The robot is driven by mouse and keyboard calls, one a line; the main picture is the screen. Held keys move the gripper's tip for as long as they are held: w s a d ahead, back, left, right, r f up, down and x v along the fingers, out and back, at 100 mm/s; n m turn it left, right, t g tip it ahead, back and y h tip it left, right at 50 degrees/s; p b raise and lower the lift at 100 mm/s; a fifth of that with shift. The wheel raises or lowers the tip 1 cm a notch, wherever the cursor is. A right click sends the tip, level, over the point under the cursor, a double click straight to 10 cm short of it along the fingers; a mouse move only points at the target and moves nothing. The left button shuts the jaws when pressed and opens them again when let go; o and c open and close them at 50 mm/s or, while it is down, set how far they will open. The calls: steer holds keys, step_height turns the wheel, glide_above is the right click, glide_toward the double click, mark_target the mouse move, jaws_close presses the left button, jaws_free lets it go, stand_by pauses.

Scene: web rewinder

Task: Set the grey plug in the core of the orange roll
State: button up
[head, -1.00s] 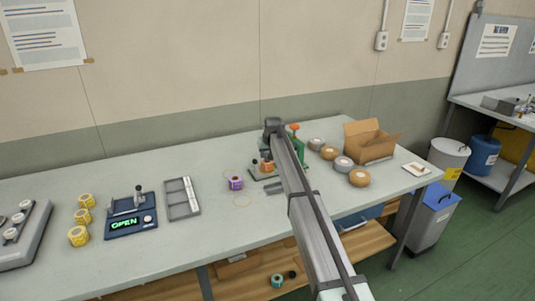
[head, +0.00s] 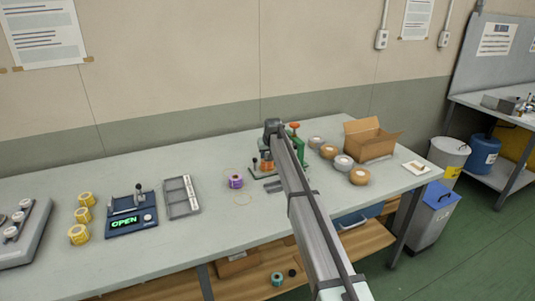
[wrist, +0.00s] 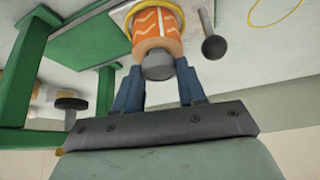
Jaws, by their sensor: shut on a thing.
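The orange roll (wrist: 157,28), with pale zigzag lines, stands on a yellow-rimmed base in the wrist view. In the head view the orange roll (head: 267,166) is partly hidden by my arm, beside the green-framed machine. The grey plug (wrist: 157,66) is at the roll's near end, in line with it. My gripper (wrist: 157,88) has its blue fingers on both sides of the plug and is shut on it. How far the plug sits inside the core cannot be told. The core opening is hidden.
The green frame (wrist: 18,85) stands close to the gripper on the left, and a dark-knobbed post (wrist: 214,46) is close on the right. A purple roll (head: 235,181) and a grey tray (head: 181,197) lie left of my arm. Tan and grey rolls and an open carton (head: 370,140) are on the right.

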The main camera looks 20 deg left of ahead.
steer(key=o, duration=1.4)
steer(key=shift+a, duration=0.1)
steer(key=shift+s+r, duration=0.1)
steer(key=shift+r, duration=3.65)
